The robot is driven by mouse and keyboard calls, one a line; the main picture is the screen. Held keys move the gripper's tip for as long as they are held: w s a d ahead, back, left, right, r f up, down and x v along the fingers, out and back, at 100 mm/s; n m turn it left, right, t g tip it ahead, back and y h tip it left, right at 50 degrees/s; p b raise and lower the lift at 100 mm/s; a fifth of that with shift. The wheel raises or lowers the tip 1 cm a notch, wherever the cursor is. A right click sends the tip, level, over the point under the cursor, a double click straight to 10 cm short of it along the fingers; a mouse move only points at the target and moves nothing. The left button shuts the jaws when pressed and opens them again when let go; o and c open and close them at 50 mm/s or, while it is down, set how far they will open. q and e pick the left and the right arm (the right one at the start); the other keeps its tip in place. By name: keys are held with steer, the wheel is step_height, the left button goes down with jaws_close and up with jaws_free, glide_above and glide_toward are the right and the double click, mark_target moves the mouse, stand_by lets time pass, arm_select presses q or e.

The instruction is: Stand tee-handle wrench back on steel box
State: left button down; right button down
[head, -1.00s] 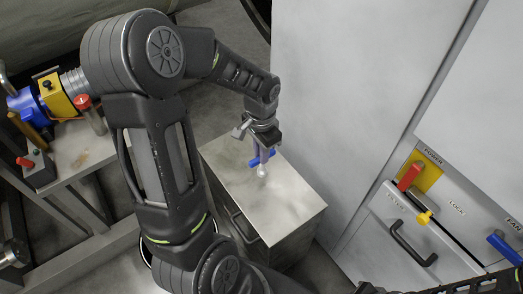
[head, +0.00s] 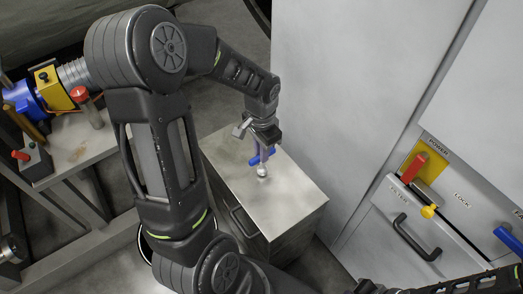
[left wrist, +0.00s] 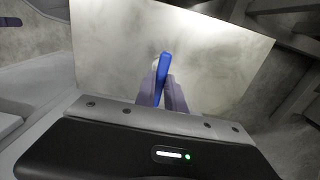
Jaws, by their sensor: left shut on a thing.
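The tee-handle wrench has a blue crossbar (head: 261,157) and a pale round end (head: 262,171) showing below it in the head view. My left gripper (head: 263,149) is shut on the wrench, above the top of the steel box (head: 291,196). In the left wrist view the blue bar (left wrist: 164,68) stands out between the purple fingers (left wrist: 162,92), with the box top (left wrist: 215,60) behind it. The fingers hide part of the wrench. I cannot tell whether its lower end touches the box. Only dark links of my right arm show at the lower right edge.
A tall pale cabinet (head: 330,90) stands close behind and right of the box. A panel with a red handle (head: 414,167), a yellow knob (head: 428,211) and a black pull (head: 415,238) is at right. A bench (head: 75,140) with blue and yellow equipment is at left.

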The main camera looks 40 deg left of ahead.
arm_select(q)
steer(key=shift+f+b, duration=0.35)
steer(key=shift+f, duration=0.15)
stand_by(0.4)
steer(key=c, duration=1.3)
jaws_free()
steer(key=shift+c, duration=0.2)
steer(key=shift+r, duration=0.2)
steer(key=shift+r+p, duration=0.5)
steer(key=shift+r, duration=2.35)
